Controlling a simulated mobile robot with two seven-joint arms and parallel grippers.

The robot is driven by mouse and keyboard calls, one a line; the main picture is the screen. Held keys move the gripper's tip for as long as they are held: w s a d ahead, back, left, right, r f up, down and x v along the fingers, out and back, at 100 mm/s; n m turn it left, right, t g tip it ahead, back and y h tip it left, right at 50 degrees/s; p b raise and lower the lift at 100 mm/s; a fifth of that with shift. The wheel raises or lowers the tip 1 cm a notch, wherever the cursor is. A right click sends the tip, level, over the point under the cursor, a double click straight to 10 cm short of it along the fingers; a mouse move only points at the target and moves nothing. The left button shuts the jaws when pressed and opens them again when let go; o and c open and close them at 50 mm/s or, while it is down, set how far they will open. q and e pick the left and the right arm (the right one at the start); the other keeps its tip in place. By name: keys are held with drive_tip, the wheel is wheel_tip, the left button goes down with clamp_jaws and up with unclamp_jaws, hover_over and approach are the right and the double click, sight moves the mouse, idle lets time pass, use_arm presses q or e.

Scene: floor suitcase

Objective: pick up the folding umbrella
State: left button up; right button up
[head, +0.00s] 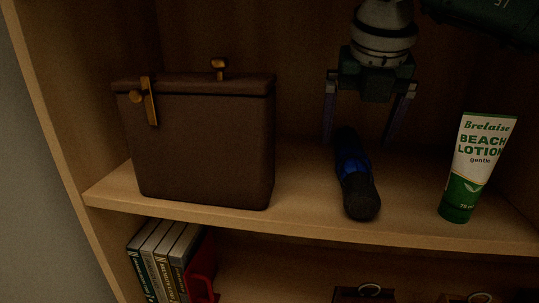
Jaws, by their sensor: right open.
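The folding umbrella (351,168) is blue with black ends and lies on the shelf, its near black end toward the front edge. My right gripper (357,142) comes down from above with its two fingers spread open. The fingers are on either side of the umbrella's far part, with gaps visible between them and it. I cannot tell exactly how high the fingertips are above the shelf. My left gripper is not in view.
A brown case with brass fittings (205,140) stands on the shelf left of the umbrella. A beach lotion tube (474,170) stands upright to the right. The shelf's front edge (300,225) is close. Books (165,255) and a red object (203,270) sit below.

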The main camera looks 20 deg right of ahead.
sight(354, 147)
drive_tip(key=b+x, duration=0.2)
drive_tip(key=x, duration=0.2)
drive_tip(key=shift+f, duration=0.4)
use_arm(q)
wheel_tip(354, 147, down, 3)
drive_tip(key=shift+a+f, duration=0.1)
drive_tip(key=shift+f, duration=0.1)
use_arm(e)
drive_tip(key=shift+r, duration=0.1)
drive_tip(key=shift+c, duration=1.2)
clamp_jaws()
